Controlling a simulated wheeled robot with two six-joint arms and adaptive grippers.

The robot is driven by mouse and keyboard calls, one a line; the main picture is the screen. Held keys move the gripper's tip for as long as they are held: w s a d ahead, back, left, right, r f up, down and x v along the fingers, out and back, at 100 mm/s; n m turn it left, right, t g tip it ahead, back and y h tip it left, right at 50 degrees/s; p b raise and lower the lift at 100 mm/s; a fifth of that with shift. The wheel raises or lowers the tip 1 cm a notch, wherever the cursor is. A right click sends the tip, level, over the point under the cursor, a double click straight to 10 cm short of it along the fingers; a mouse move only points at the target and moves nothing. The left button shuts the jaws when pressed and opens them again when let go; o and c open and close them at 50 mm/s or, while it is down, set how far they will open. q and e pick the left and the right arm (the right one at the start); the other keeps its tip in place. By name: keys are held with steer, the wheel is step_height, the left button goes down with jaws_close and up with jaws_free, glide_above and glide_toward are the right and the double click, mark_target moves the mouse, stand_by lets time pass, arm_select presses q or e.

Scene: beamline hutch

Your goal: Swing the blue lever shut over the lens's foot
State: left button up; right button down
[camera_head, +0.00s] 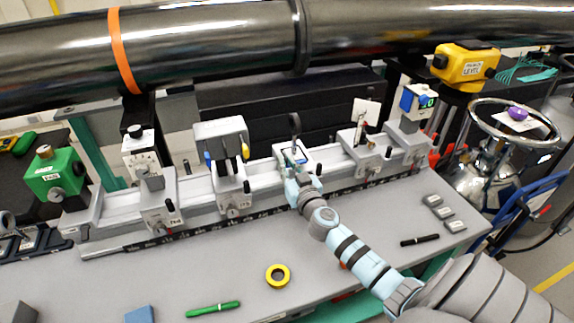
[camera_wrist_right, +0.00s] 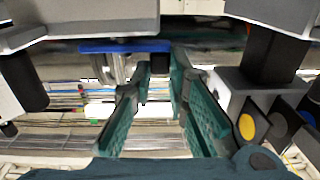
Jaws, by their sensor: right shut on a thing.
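The mount (camera_head: 283,153) stands mid-rail in the head view, with a dark upright lens (camera_head: 295,124) on it. The blue lever shows as a flat blue bar (camera_wrist_right: 112,46) in the wrist view, lying across the picture with a dark block at its right end. My right gripper (camera_head: 296,171) reaches the mount from the front. In the wrist view its teal fingers (camera_wrist_right: 161,82) close about the lever's dark end. The fingers hide the grip, and the lens's foot cannot be made out. My left gripper is not in view.
Other mounts stand along the rail: a two-post one (camera_head: 226,165) to the left and a white-card one (camera_head: 362,140) to the right. A black pipe (camera_head: 210,45) crosses behind. Yellow tape (camera_head: 278,275) and a green pen (camera_head: 212,309) lie on the bench front.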

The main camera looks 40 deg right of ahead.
steer(key=n+y, duration=0.1)
steer(key=y, duration=0.1)
steer(key=s+n+y+b, duration=0.1)
steer(key=n+y, duration=0.1)
steer(key=y, duration=0.1)
steer(key=d+n+y+b, duration=0.1)
steer(key=n+y, duration=0.1)
steer(key=y, duration=0.1)
steer(key=shift+s+t, duration=0.3)
steer(key=shift+d+n+y, duration=0.1)
steer(key=shift+n+y, duration=0.3)
steer(key=shift+y, duration=0.1)
steer(key=shift+s+d+n+y+b, duration=0.1)
steer(key=shift+n+y+b, duration=0.35)
steer(key=shift+n+y, duration=0.2)
steer(key=shift+g+y, duration=0.35)
steer(key=shift+g, duration=0.05)
steer(key=c, duration=1.6)
jaws_free()
steer(key=shift+s, duration=0.1)
steer(key=shift+o, duration=0.2)
